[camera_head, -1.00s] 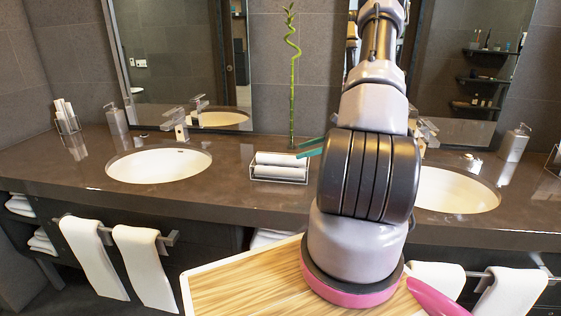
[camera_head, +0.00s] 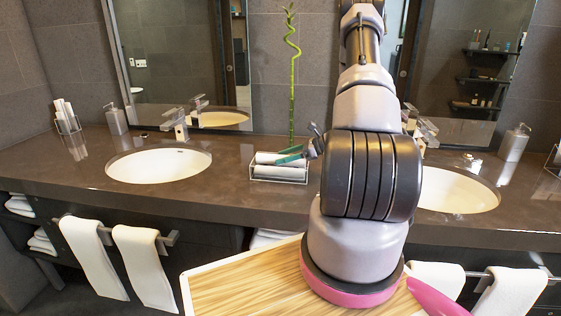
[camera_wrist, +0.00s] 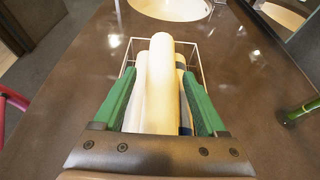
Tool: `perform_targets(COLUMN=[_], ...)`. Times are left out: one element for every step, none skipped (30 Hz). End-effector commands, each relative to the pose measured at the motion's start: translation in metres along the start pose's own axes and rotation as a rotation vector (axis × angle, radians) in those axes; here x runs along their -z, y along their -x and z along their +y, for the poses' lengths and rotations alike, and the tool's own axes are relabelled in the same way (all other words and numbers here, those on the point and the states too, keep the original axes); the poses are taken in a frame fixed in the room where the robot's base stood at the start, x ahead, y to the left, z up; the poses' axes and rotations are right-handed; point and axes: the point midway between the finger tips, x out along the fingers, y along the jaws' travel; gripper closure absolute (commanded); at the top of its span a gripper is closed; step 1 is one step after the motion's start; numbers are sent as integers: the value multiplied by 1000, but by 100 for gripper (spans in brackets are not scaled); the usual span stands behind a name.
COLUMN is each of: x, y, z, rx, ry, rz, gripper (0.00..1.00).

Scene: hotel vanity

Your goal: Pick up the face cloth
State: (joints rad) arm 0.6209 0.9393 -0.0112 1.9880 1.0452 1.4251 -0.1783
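Rolled white face cloths (camera_head: 272,171) lie in a small wire basket (camera_head: 280,181) on the counter. In the wrist view a white face cloth roll (camera_wrist: 160,95) runs lengthwise between the green fingers of my gripper (camera_wrist: 160,74), with other rolls beside and under it. The fingers are apart, one on each side of this roll, with gaps to it. In the head view my gripper (camera_head: 289,155) is at the basket, partly over the rolls. The exact height of the fingertips against the cloth is hard to tell.
Sinks (camera_head: 160,165) (camera_head: 452,191) lie left and right of the basket. A green bamboo stalk (camera_head: 292,85) stands close behind the basket, and the mirror (camera_head: 180,60) is behind the counter.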

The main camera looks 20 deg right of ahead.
Motion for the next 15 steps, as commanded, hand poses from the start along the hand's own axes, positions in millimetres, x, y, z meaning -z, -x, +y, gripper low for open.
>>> perform_targets(x=[0,0,0,0,0,0,0,0,0,0,0,-2,-4,-6,-11], y=[0,0,0,0,0,0,0,0,0,0,1,1,2,3,5], z=[0,0,0,0,0,0,0,0,0,0,0,0,0,0,0], rx=[0,0,0,0,0,0,0,0,0,0,0,0,0,1,1], ry=[0,0,0,0,0,0,0,0,0,0,0,1,2,3,4], rz=[0,0,0,0,0,0,0,0,0,0,0,0,0,0,0], gripper=[50,61,77,88,93,94,94,94,94,94,94,94,94,94,94])
